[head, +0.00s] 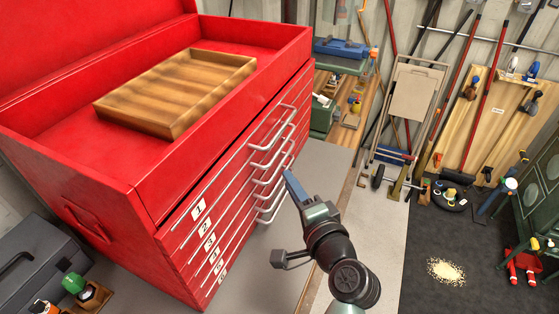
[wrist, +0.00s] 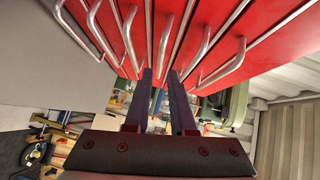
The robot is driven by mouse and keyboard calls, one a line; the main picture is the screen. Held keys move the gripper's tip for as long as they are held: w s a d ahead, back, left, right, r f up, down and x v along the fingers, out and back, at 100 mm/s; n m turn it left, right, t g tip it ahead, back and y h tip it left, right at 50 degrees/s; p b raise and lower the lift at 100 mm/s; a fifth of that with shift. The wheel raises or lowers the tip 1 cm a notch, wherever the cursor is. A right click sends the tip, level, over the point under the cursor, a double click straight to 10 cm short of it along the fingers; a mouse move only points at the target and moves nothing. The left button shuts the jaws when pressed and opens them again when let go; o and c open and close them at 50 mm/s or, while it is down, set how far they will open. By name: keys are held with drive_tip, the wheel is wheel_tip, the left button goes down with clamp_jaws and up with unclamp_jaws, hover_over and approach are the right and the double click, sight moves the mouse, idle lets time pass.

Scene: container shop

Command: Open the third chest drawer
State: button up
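The red chest (head: 165,215) stands at the left of the head view, with a stack of numbered drawers that all look shut. The third drawer (head: 210,243) bears a label 3. The bar handles (head: 268,140) sit toward the right end of the drawer fronts. My gripper (head: 291,181) is close in front of these handles. In the wrist view my two dark fingers (wrist: 159,76) are apart and point at the drawer fronts. One handle lines up with the gap between them; I cannot tell whether it lies between the fingertips or which drawer it belongs to.
A wooden tray (head: 178,90) lies in the chest's open top. A grey toolbox (head: 40,265) is at the lower left. A workbench (head: 345,120) and a folded chair (head: 410,100) stand behind.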

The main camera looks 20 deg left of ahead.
sight(279, 166)
drive_tip(key=x, duration=0.7)
drive_tip(key=shift+w+a+p, duration=0.15)
drive_tip(key=shift+w+p, duration=0.05)
drive_tip(key=shift+p, duration=0.2)
clamp_jaws()
idle(1.0)
